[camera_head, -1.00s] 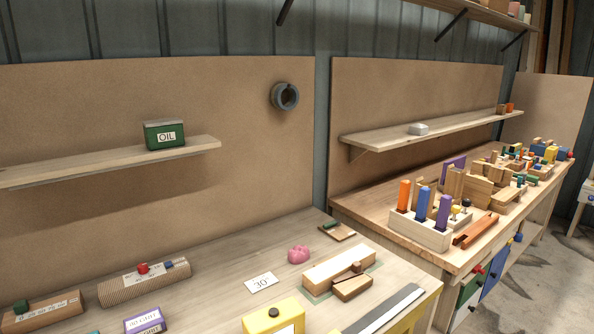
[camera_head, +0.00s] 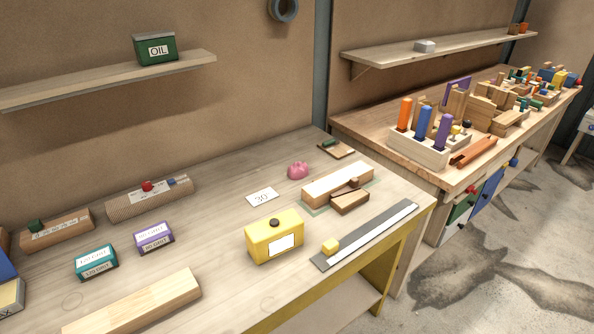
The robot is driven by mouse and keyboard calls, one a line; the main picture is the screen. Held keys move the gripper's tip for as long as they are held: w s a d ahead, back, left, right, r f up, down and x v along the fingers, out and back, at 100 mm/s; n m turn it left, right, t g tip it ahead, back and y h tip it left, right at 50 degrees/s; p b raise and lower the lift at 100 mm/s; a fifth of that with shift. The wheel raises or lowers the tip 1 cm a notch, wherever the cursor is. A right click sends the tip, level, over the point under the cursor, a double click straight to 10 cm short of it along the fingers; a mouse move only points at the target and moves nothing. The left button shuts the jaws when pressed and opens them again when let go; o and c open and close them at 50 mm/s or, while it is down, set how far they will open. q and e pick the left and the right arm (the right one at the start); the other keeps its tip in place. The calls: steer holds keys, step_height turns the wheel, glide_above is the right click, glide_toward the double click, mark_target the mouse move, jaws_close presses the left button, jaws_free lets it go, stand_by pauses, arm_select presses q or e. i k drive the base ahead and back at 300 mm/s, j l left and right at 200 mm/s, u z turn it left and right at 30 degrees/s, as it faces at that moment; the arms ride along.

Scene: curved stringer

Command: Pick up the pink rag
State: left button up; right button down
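The pink rag (camera_head: 298,170) is a small crumpled lump on the light wooden workbench (camera_head: 226,215). It lies towards the back right of the bench, behind the white card marked 30 (camera_head: 262,197) and to the left of a long wooden block (camera_head: 337,184). Nothing covers it. Neither of my grippers shows in the head view.
A yellow box (camera_head: 273,237) and a long grey metal strip (camera_head: 366,236) lie nearer the front. Purple (camera_head: 153,237) and teal (camera_head: 96,262) grit blocks sit at left. A shelf with a green oil tin (camera_head: 156,48) overhangs the back left. Bare wood surrounds the rag's left side.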

mark_target(298, 171)
steer(key=i+l, duration=0.2)
steer(key=l, duration=0.2)
steer(key=i+l, duration=0.15)
steer(key=l, duration=0.2)
steer(key=i+l+u, duration=0.15)
steer(key=l+u, duration=0.25)
steer(key=i+l+u, duration=0.1)
steer(key=l+u, duration=0.55)
steer(key=u, duration=0.2)
